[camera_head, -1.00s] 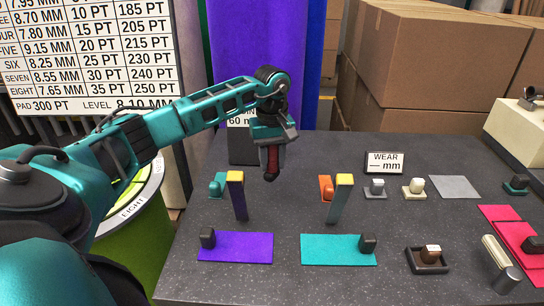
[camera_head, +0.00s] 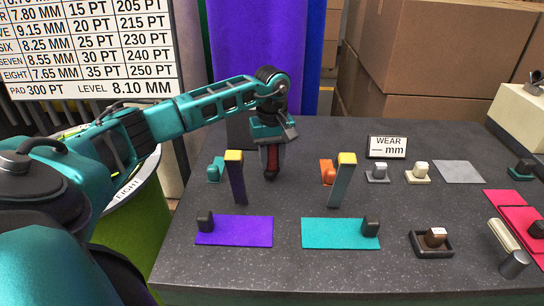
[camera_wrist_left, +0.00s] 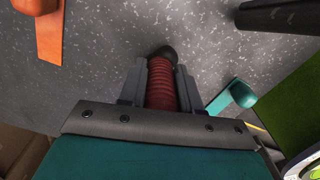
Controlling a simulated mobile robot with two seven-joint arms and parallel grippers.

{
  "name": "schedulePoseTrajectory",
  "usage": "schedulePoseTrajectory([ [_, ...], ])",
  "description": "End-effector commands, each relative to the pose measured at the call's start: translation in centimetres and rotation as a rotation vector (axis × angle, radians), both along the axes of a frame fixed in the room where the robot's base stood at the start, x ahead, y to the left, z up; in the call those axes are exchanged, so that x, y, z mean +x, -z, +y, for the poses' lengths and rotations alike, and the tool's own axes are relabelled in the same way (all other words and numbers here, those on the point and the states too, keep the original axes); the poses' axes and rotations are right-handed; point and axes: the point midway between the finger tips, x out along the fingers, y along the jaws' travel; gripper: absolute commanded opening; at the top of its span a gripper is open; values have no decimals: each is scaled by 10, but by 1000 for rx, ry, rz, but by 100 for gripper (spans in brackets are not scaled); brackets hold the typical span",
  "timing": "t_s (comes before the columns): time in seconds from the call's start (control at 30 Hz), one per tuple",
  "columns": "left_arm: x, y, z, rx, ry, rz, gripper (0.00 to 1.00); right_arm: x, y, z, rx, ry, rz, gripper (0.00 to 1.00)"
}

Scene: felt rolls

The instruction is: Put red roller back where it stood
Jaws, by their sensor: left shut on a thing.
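My left gripper (camera_head: 271,148) is shut on the red roller (camera_head: 271,162), which hangs upright, its dark end down, at the back left of the dark table. In the left wrist view the ribbed red roller (camera_wrist_left: 162,92) sits between the two grey fingers. It hangs between the teal piece (camera_head: 216,170) and the orange piece (camera_head: 327,173). I cannot tell whether its lower end touches the table. My right gripper is not in view.
Two yellow-topped posts (camera_head: 234,180) (camera_head: 342,182) stand in front of the roller. A purple felt (camera_head: 240,232) and a teal felt (camera_head: 335,234) lie nearer. A WEAR sign (camera_head: 387,147), small blocks and a tray (camera_head: 431,252) are to the right.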

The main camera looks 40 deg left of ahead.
Motion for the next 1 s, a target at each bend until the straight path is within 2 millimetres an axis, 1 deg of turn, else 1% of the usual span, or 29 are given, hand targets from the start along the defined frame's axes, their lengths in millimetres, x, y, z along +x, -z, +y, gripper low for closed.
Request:
schedulePoseTrajectory([
  [0.63, 0, 10, 0, 0, 0, 0, 0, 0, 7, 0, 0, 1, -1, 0],
  [0.67, 0, 9, 0, 0, 0, 0, 36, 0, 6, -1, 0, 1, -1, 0],
  [0.93, 0, 9, 0, 0, 0, 0, 61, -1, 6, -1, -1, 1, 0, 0],
  [1.0, 0, 9, 0, 0, 0, 0, 62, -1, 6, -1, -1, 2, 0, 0],
])
